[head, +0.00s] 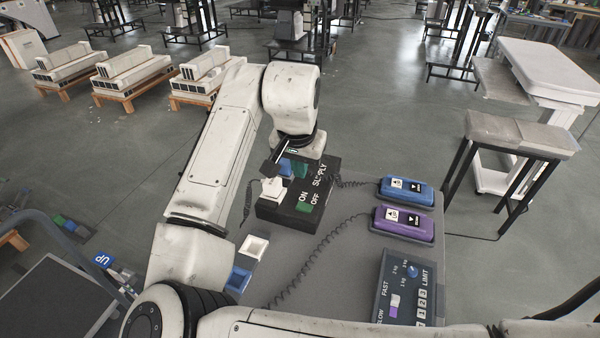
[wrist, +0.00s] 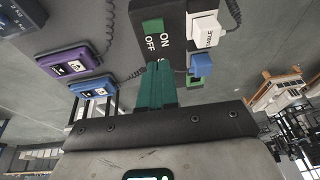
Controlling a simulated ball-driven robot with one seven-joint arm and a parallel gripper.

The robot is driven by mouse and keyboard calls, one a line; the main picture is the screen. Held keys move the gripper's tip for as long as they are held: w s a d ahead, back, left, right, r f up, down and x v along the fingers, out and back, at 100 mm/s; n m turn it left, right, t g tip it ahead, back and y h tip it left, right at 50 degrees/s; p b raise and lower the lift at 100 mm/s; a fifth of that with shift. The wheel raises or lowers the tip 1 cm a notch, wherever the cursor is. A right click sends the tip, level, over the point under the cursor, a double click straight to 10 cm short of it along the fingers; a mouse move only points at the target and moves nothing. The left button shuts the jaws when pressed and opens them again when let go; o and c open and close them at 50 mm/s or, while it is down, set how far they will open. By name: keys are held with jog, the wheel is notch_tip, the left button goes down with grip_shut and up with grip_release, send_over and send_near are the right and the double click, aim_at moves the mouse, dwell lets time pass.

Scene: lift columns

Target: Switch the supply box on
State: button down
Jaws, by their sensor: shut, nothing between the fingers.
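The supply box (head: 288,212) is black, with SUPPLY, ON and OFF lettering, and sits at the far end of the grey console top. It also shows in the wrist view (wrist: 177,14). I cannot tell which way the switch is set. My gripper (wrist: 160,66) has teal fingers, shut and empty, pointing at the box near the lettering, short of the switch in the picture. In the head view the arm partly hides the box's far end.
A white plug (wrist: 207,30) and a blue plug (wrist: 202,64) stand on the box beside the fingers. Blue (head: 406,190) and purple (head: 403,224) pendants with coiled cords lie to the right. A control panel (head: 385,275) with a LIMIT label is nearer me.

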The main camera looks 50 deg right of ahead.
jog(key=p, duration=0.1)
send_over(299, 203)
jog(key=s, duration=0.1)
jog(key=f, duration=1)
jog(key=shift+a+f, duration=0.1)
jog(key=shift+a, duration=0.25)
jog(key=shift+w+f, duration=0.1)
jog(key=shift+f, duration=0.65)
jog(key=shift+w+a+f+g, duration=0.1)
jog(key=shift+w+f+g, duration=0.2)
jog(key=shift+f+g, duration=0.3)
jog(key=shift+r, duration=0.15)
jog(key=shift+s+r, duration=0.1)
jog(key=shift+s+r+p, duration=0.1)
jog(key=shift+s+p, duration=0.2)
jog(key=shift+p, duration=0.2)
jog(key=shift+s+d, duration=0.25)
jog(key=shift+s, duration=0.1)
